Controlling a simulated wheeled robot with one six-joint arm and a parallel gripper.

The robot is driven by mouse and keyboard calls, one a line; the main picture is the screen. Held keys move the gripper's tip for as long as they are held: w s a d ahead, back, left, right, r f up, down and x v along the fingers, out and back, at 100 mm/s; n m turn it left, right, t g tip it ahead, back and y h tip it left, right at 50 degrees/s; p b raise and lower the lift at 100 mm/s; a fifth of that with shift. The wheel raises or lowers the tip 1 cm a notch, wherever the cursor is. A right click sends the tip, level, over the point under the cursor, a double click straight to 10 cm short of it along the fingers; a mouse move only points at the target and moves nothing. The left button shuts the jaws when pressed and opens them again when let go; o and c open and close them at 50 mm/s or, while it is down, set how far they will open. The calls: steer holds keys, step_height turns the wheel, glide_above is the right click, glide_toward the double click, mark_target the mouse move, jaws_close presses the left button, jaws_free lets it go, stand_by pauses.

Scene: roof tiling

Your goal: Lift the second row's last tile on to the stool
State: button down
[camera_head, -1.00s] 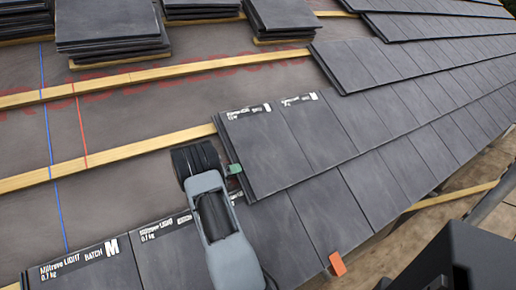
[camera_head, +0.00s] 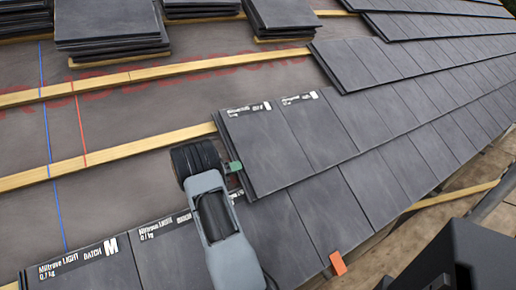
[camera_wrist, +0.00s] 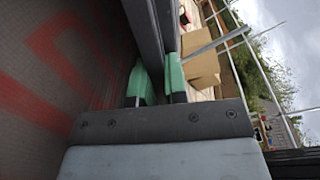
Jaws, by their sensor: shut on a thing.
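The second row's last tile (camera_head: 262,152) is dark grey with a white printed label along its upper edge. It sits at the left end of the second row, overlapping the first-row tiles (camera_head: 285,225) below. My gripper (camera_head: 235,168) is at its left edge, its green fingertips shut on that edge. In the wrist view the tile (camera_wrist: 148,32) shows edge-on between the two green fingers (camera_wrist: 162,82). Whether the tile is clear of the tiles below is hard to tell. I cannot pick out a stool in these views.
Stacks of loose tiles (camera_head: 110,32) stand on the upper roof. Wooden battens (camera_head: 110,160) cross the grey underlay, which is bare to the left. An orange tab (camera_head: 338,263) sits at the eaves edge. The wrist view shows cardboard boxes (camera_wrist: 200,68) and scaffold poles.

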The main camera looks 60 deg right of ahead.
steer(key=shift+s+r+g+h+b, duration=0.2)
steer(key=shift+r+g+h+b, duration=0.1)
steer(key=shift+r+g+b, duration=0.25)
stand_by(0.8)
steer(key=shift+a+m+b, duration=0.1)
steer(key=shift+m+b, duration=0.2)
steer(key=shift+b, duration=0.5)
stand_by(0.4)
steer(key=shift+w+a, duration=0.15)
steer(key=shift+a, duration=0.05)
stand_by(0.4)
steer(key=shift+w+a+b, duration=0.2)
steer(key=shift+a+b, duration=0.1)
steer(key=shift+a, duration=0.05)
steer(key=shift+w+a+r, duration=0.1)
steer(key=shift+a, duration=0.05)
steer(key=shift+r, duration=0.1)
steer(key=shift+s+a+r+p, duration=0.25)
steer(key=shift+s+r, duration=0.25)
steer(key=shift+r, duration=0.3)
steer(key=shift+s+a+r+p, duration=0.2)
steer(key=shift+s+r, duration=0.25)
steer(key=shift+r, duration=0.35)
steer(key=shift+a+r, duration=0.1)
